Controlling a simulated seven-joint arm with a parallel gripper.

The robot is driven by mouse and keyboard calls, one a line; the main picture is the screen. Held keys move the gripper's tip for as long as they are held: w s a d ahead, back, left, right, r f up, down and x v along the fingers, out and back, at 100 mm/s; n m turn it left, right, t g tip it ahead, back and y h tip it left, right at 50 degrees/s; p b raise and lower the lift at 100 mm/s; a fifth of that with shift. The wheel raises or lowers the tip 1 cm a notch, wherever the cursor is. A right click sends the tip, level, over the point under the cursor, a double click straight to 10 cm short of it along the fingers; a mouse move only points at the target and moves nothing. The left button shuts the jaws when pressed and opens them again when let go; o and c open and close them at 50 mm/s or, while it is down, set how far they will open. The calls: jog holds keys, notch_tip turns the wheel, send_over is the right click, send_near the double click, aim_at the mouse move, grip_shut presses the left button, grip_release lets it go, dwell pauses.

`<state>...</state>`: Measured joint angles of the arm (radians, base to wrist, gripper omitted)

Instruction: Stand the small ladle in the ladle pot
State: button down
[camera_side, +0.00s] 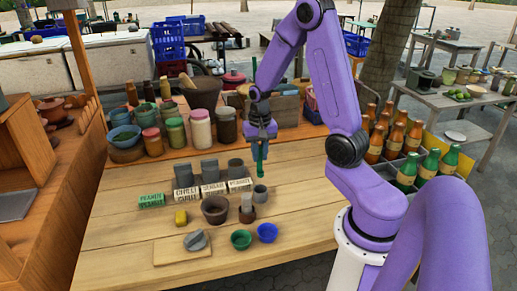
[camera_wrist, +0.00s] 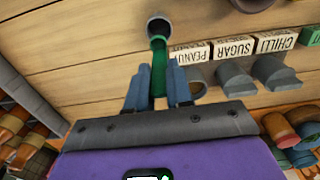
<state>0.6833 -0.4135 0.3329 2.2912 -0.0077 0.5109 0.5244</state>
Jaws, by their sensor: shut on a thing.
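My gripper (camera_side: 262,138) is above the back right of the wooden table, pointing down, and shut on the green small ladle (camera_side: 259,168). The ladle hangs nearly upright from the fingers. In the wrist view my gripper (camera_wrist: 158,82) has the ladle (camera_wrist: 159,62) between its two blue-grey fingers. In the wrist view the ladle's far end overlaps the mouth of this pot (camera_wrist: 158,24). I cannot tell whether the end is inside the rim or just above it.
Labelled blocks (camera_side: 209,190) and grey containers (camera_side: 184,174) stand left of the pot. A brown clay mortar (camera_side: 215,211), a green bowl (camera_side: 241,240) and a blue bowl (camera_side: 267,233) stand nearer the front. Bottles (camera_side: 407,172) stand at the right.

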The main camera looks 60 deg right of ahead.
aim_at(260, 170)
jog(key=shift+f, duration=4)
jog(key=c, duration=0.9)
grip_release()
jog(key=shift+c, duration=0.2)
notch_tip(260, 170, up, 17)
jog(key=shift+r, duration=0.2)
jog(key=shift+a, duration=0.1)
